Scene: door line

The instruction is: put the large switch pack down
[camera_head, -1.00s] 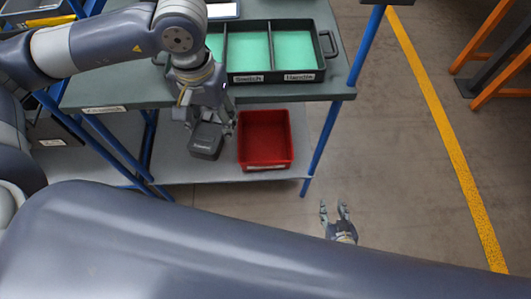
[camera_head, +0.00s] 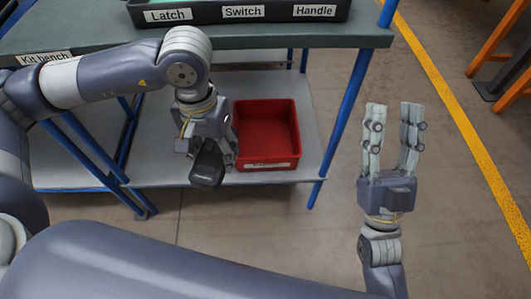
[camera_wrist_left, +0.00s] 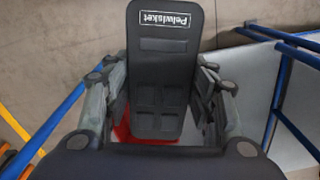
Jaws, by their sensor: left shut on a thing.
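The switch pack (camera_head: 207,169) is a black, box-like piece held in my left gripper (camera_head: 213,150). In the left wrist view the pack (camera_wrist_left: 160,75) shows a white-framed label and square recesses, with a finger on each side. The pack hangs in the air in front of the lower shelf, left of the red bin. My left gripper is shut on it. My right gripper (camera_head: 391,135) is open and empty, fingers pointing up in the picture, right of the bench.
A red bin (camera_head: 267,163) stands on the grey lower shelf (camera_head: 165,170), with bare shelf to its left. Above is the bench top (camera_head: 90,35) with a black tray (camera_head: 195,15) labelled Latch, Switch and Handle. A blue leg (camera_head: 345,120) stands right of the bin.

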